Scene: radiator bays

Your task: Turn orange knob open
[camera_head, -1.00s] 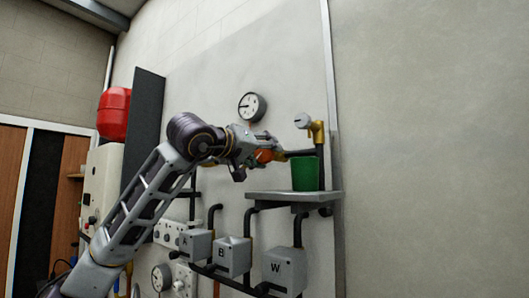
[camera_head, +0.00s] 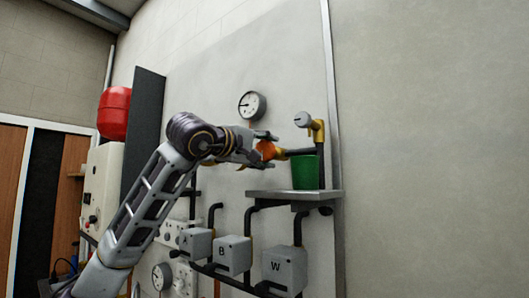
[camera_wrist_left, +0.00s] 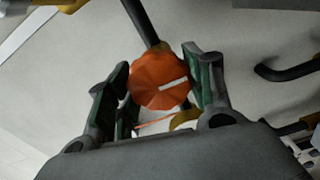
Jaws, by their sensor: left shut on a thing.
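The orange knob (camera_head: 266,150) sits on a brass fitting on a dark pipe, just left of the green cup. In the left wrist view the orange knob (camera_wrist_left: 158,82) shows a scalloped rim and a white line mark on its face. My left gripper (camera_head: 267,150) is at the knob, with one finger above and one below it in the head view. In the left wrist view the left gripper (camera_wrist_left: 160,85) has its fingers on both sides of the knob, shut on it. My right gripper is not in view.
The green cup (camera_head: 305,173) stands on a grey shelf (camera_head: 295,196) right of the knob. A round gauge (camera_head: 251,105) is above. A brass valve with a light disc (camera_head: 302,119) is at upper right. Boxes marked A, B and W (camera_head: 285,270) are below.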

